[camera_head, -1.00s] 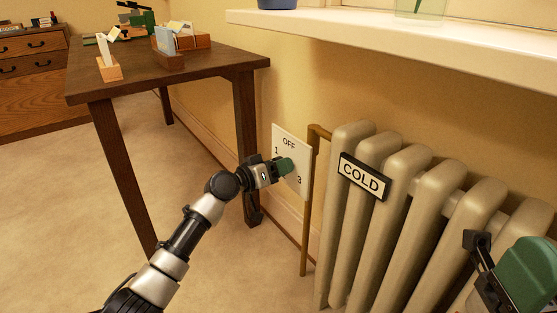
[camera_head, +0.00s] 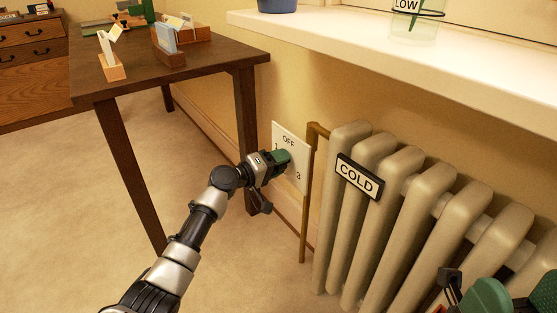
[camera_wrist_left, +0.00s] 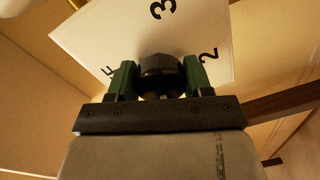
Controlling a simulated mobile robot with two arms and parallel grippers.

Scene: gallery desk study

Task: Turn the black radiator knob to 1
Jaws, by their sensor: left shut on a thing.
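The black knob (camera_wrist_left: 160,70) sits in front of a white dial plate (camera_head: 300,171) on the wall beside the radiator. In the head view the plate shows OFF at top, 1 at left and 3 at lower right; my gripper covers the knob and the plate's lower left. My left gripper (camera_head: 281,159) is at the plate, its green fingers on either side of the knob in the left wrist view (camera_wrist_left: 160,80), shut on it. The knob's pointer cannot be made out. My right gripper (camera_head: 480,296) is partly in view at the lower right, its jaws unclear.
The ribbed radiator (camera_head: 385,205) with a COLD sign (camera_head: 359,177) stands right of the dial, a brown pipe (camera_head: 308,195) between them. A white sill (camera_head: 400,58) overhangs above. A dark wooden table (camera_head: 180,75) stands at left. Open floor lies below.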

